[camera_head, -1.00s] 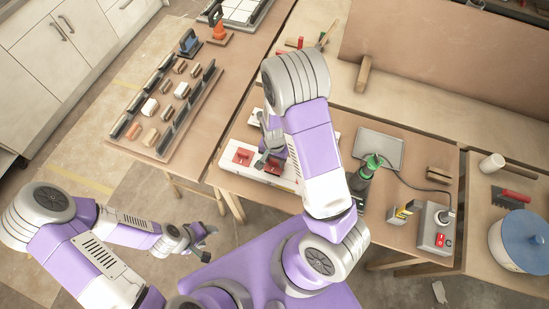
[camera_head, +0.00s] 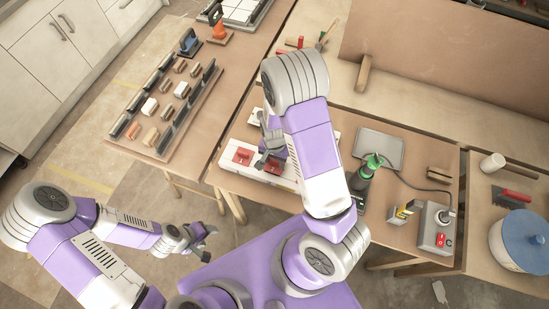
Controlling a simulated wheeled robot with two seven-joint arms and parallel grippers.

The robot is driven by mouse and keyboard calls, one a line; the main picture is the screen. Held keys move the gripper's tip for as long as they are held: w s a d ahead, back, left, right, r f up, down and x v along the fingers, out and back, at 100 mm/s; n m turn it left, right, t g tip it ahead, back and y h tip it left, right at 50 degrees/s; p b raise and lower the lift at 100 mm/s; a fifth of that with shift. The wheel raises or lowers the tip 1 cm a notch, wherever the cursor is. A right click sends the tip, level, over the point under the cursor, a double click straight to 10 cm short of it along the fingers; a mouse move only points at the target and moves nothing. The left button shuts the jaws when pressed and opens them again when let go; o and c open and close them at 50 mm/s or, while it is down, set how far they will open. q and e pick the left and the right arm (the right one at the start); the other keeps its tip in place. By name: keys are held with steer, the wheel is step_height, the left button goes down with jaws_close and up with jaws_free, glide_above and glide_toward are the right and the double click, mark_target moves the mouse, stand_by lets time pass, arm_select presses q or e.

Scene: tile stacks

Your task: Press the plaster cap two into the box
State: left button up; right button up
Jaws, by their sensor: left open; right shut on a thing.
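A long white block (camera_head: 226,164) lies along the near edge of the middle table. My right arm hides the block's right part. My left gripper (camera_head: 207,243) is open and empty, low at the left, off the tables.
A rack (camera_head: 150,150) with several small blocks lies on the left table. A green-and-black bottle-like tool (camera_head: 368,172), a grey tray (camera_head: 379,148) and a grey switch box with a red button (camera_head: 435,229) are right of my arm. A blue-lidded pot (camera_head: 521,243) stands far right.

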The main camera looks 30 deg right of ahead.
mark_target(274, 161)
steer(key=shift+f+b, duration=0.65)
steer(key=shift+f, duration=0.25)
steer(key=o, duration=1.2)
steer(key=shift+o, duration=0.2)
steer(key=shift+r, duration=0.1)
steer(key=shift+r+p, duration=2.75)
steer(key=shift+r, duration=0.25)
step_height(274, 161, up, 8)
steer(key=p, duration=0.1)
steer(key=shift+f, duration=0.25)
